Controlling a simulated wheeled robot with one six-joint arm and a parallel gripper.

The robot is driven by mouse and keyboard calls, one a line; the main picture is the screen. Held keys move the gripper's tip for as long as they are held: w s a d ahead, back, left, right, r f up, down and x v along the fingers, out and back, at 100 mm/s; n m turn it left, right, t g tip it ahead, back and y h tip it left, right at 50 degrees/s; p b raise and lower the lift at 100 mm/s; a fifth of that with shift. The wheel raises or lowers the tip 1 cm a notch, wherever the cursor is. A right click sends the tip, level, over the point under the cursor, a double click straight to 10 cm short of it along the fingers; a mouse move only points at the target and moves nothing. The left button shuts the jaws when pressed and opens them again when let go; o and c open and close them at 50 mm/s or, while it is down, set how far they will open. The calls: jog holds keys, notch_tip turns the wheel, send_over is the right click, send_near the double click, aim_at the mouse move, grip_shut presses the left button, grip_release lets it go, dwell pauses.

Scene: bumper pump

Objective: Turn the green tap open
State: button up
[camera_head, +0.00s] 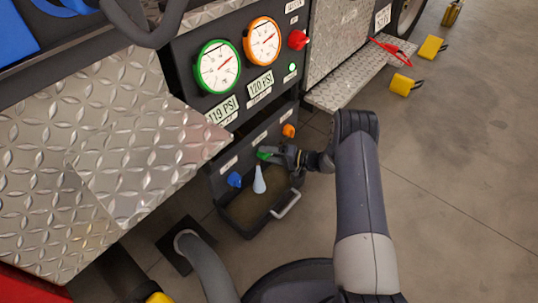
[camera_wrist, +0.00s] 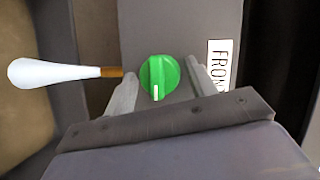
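The green tap (camera_wrist: 160,77) is a round knob with a raised grip bar and a white mark at its lower end in the wrist view. It also shows in the head view (camera_head: 264,155), partly hidden by my gripper. My gripper (camera_wrist: 160,82) is open, with one grey finger on each side of the green tap. In the head view my gripper (camera_head: 275,154) reaches the panel from the right.
A blue tap (camera_head: 234,179) and an orange tap (camera_head: 289,130) flank the green one. A white-handled lever (camera_wrist: 50,73) sticks out beside it. Green (camera_head: 218,67) and orange (camera_head: 263,41) gauges and a red knob (camera_head: 298,39) are above. A grey handle (camera_head: 286,204) is below.

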jog(key=shift+o, duration=0.8)
jog(key=p+v, duration=0.3)
jog(key=v, duration=0.7)
jog(key=shift+s+d, duration=0.15)
jog(key=shift+d, duration=0.2)
jog(key=b+x, duration=0.3)
jog(key=x, duration=0.8)
jog(key=shift+d+r, duration=0.1)
jog(key=shift+r, duration=0.05)
jog(key=shift+s, duration=0.1)
